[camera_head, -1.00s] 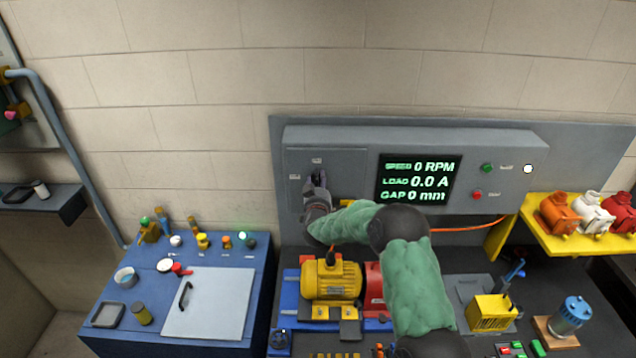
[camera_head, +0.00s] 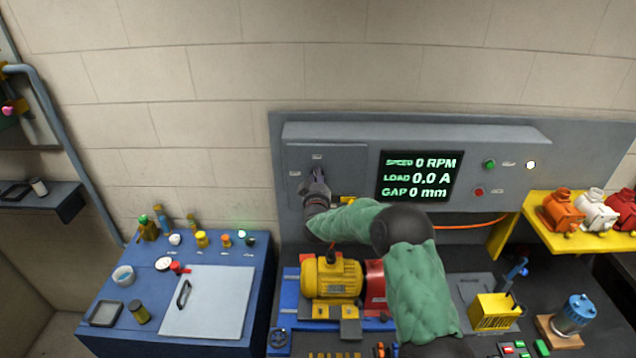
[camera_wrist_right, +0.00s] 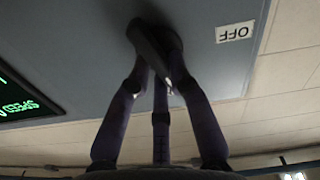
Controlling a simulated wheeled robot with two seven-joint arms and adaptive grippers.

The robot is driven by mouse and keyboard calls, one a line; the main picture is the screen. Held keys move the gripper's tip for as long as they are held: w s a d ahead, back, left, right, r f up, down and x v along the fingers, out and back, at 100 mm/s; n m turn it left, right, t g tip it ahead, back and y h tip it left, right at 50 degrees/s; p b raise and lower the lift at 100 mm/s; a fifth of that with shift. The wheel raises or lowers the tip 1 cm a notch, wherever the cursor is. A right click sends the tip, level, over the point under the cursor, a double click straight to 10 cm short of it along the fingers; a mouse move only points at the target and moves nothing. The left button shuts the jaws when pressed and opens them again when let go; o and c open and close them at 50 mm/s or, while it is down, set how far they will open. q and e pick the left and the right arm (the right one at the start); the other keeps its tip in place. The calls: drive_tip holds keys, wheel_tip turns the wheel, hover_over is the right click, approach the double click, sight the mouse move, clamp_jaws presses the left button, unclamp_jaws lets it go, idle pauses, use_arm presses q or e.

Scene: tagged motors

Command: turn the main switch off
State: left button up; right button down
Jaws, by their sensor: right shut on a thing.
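The main switch is a dark handle (camera_wrist_right: 152,48) on the grey panel, and my right gripper (camera_wrist_right: 160,75) is shut on it in the right wrist view. A white label reading OFF (camera_wrist_right: 235,32) is beside the handle and appears upside down there. In the head view, my right gripper (camera_head: 318,180) is at the grey switch box (camera_head: 348,162), left of the display, and mostly hides the handle. The handle's exact angle is hard to tell. My left gripper is not in view.
The display (camera_head: 418,177) reads 0 RPM, 0.0 A and 0 mm. A green button (camera_head: 489,164) and a red button (camera_head: 478,192) are to its right. A yellow motor (camera_head: 331,278) is below my right arm. A yellow shelf (camera_head: 545,232) holds several motors.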

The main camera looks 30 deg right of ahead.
drive_tip(key=n, duration=1.1)
drive_tip(key=shift+w+a, duration=0.25)
drive_tip(key=shift+a, duration=0.1)
drive_tip(key=shift+a+f+n, duration=0.1)
drive_tip(key=shift+f+n, duration=0.1)
drive_tip(key=shift+n, duration=1.7)
drive_tip(key=c, duration=1.1)
unclamp_jaws()
drive_tip(key=shift+w+f, duration=0.1)
drive_tip(key=shift+c, duration=0.2)
